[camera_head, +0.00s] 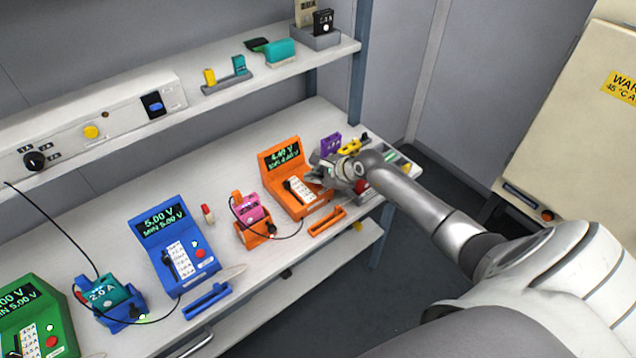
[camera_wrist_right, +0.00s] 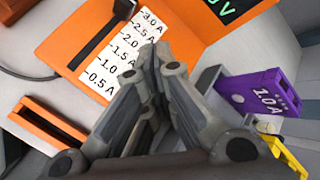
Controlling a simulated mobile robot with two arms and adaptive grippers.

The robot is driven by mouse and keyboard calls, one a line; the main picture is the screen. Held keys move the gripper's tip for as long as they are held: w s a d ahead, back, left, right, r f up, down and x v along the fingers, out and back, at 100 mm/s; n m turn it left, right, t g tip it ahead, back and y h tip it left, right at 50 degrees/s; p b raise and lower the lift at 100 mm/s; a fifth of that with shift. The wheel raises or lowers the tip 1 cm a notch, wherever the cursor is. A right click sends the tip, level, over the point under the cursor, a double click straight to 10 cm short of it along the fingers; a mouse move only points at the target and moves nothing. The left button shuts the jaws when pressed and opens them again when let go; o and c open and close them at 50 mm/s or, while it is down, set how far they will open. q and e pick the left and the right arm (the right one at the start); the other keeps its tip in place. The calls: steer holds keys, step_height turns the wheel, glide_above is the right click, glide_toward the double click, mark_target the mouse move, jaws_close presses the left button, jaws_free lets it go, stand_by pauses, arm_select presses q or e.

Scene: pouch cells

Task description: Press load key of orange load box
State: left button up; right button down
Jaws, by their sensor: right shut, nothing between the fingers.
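The orange load box (camera_head: 272,166) stands on the bench right of centre in the head view. Its display reads about 4.40 V, and a black lever lies by its white current scale. In the right wrist view the box (camera_wrist_right: 68,52) shows its scale from 3.0 A to 0.5 A. My right gripper (camera_head: 322,172) is at the box's right side, its fingers shut and empty. In the wrist view its fingers (camera_wrist_right: 155,55) reach over the box's face. The load key is not visible and seems hidden behind the fingers; I cannot tell whether they touch it. My left gripper is out of view.
A purple 1.0 A pouch cell (camera_wrist_right: 258,95) and a yellow clip (camera_wrist_right: 285,155) are close to the right gripper. An orange holder with a pink cell (camera_head: 253,208) stands left of the box. An orange slotted tray (camera_head: 327,221) lies in front.

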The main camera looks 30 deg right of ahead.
mark_target(316, 186)
stand_by(0.3)
steer(key=shift+r+p, duration=0.3)
steer(key=shift+r, duration=0.15)
step_height(316, 186, up, 6)
steer(key=p, duration=0.4)
stand_by(0.6)
